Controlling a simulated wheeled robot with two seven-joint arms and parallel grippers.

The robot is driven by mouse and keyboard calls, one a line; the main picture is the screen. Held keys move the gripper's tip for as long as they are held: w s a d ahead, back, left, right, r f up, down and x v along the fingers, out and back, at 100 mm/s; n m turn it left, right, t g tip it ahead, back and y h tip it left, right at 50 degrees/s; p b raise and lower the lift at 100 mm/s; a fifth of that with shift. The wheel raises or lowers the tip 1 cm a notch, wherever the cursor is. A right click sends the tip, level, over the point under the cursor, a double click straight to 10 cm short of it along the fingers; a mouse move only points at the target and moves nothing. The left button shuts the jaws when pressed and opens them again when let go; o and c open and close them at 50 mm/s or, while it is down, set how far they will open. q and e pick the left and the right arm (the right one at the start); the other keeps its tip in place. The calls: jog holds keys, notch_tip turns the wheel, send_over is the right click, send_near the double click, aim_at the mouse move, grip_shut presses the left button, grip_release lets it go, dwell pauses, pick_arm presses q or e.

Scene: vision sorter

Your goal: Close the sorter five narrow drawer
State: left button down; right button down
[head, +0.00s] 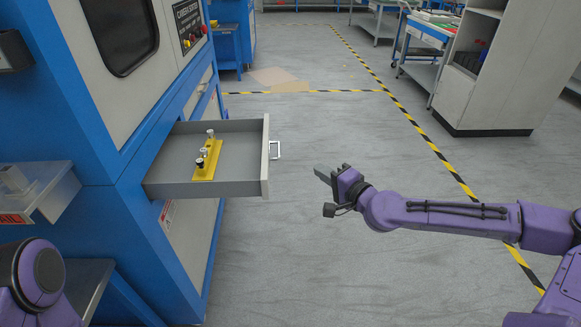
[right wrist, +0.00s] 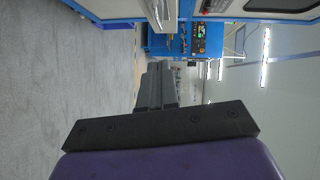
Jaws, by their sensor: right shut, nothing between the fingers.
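The grey drawer (head: 225,188) stands pulled out of the blue and grey machine in the head view. Its light grey front (head: 265,155) carries a small white handle (head: 275,150) on the outer face. A yellow holder (head: 208,162) with several small knobbed pieces lies inside. My right gripper (head: 319,172) is shut and empty, to the right of the handle and apart from it. In the right wrist view the closed fingers (right wrist: 155,85) point forward, and a pale panel (right wrist: 163,14), apparently the drawer front, shows at the top edge. My left gripper is out of view.
The blue and grey machine (head: 115,120) fills the left side. A clear tray (head: 45,190) juts out at the left, above a metal shelf (head: 88,285). Grey floor (head: 330,250) is open around my right gripper. A grey cabinet (head: 490,90) and carts stand far right.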

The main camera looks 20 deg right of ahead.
jog(key=w+a+f, duration=0.2)
jog(key=w+a, duration=0.4)
jog(key=w, duration=0.3)
